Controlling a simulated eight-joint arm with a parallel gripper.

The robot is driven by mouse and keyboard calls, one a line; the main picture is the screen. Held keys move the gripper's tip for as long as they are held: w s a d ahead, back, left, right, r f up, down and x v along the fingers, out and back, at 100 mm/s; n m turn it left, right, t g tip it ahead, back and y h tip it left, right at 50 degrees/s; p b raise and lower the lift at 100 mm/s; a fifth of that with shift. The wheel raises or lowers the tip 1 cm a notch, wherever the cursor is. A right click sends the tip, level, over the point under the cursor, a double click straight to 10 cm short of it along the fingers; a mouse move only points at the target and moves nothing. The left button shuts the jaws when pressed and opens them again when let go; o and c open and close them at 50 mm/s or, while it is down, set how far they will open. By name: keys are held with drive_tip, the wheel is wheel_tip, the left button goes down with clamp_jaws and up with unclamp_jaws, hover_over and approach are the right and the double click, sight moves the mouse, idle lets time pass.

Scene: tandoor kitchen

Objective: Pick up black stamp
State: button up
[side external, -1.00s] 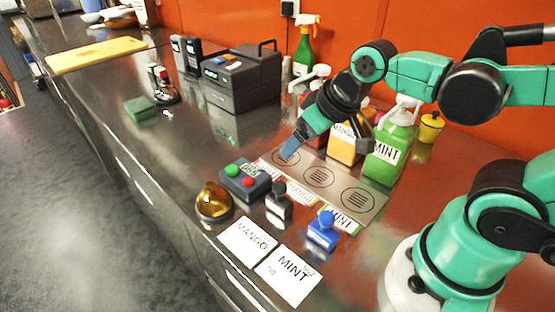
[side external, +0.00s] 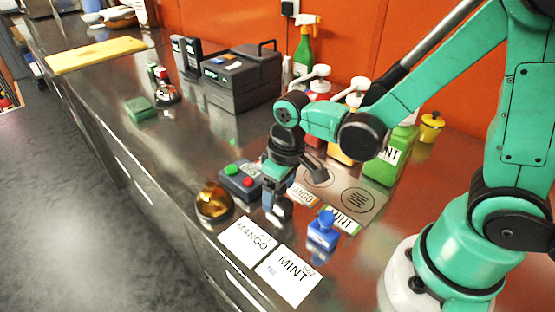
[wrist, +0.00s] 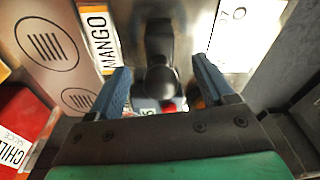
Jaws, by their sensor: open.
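The black stamp (wrist: 159,72) stands on the steel counter and shows in the wrist view between the two blue fingers, its round knob nearest the camera. My gripper (side external: 274,203) is open and points down over the stamp, with a finger on either side. The wrist view shows the open fingers of my gripper (wrist: 161,82) apart from the knob, with gaps on both sides. In the side view the fingers mostly hide the stamp.
A blue stamp (side external: 323,231) stands close by on the right. A box with green and red buttons (side external: 241,180) and a gold bell (side external: 213,201) are to the left. MANGO (side external: 249,241) and MINT (side external: 288,275) cards lie in front. Sauce bottles (side external: 389,158) stand behind.

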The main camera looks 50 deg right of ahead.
drive_tip(key=shift+f, duration=0.7)
drive_tip(key=shift+c, duration=0.2)
clamp_jaws()
drive_tip(key=shift+r, duration=0.15)
wheel_tip(320, 180, up, 20)
idle(0.4)
